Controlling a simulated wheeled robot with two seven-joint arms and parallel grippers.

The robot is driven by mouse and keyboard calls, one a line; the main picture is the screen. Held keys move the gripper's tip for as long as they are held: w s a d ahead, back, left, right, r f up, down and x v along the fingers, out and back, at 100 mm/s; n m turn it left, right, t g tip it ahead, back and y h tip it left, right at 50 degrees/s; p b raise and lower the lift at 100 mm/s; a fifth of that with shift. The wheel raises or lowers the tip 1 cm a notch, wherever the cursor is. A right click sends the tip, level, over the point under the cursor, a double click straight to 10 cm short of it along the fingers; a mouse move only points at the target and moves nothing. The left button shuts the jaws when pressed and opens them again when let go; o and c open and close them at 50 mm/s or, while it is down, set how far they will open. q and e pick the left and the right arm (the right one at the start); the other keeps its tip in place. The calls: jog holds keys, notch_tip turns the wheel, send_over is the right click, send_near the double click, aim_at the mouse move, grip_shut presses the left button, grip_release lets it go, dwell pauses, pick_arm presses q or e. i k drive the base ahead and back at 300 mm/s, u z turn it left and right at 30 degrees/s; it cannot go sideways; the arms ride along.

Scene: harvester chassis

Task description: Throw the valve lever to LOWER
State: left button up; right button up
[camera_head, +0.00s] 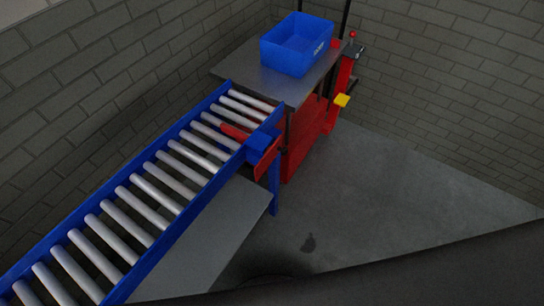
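A small lever with a red ball knob (352,34) stands on a dark valve block (356,48) at the right side of the red lift (306,140). The knob points up; its exact setting is too small to tell, and I can read no LOWER marking. The lift's grey platform (240,73) is level with or near the conveyor's end and carries a blue bin (297,46). Neither of my grippers is in view.
A blue-framed roller conveyor (140,210) runs from the lower left to the platform. A red bar (235,132) and blue box (260,142) sit at its end. A yellow pedal-like piece (342,100) sticks out from the lift. Floor (400,190) to the right is clear, with brick walls behind.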

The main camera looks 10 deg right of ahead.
aim_at(352, 33)
jog(key=k, duration=0.5)
jog(key=z, duration=1.45)
jog(key=i, duration=2.4)
jog(key=u, duration=2.35)
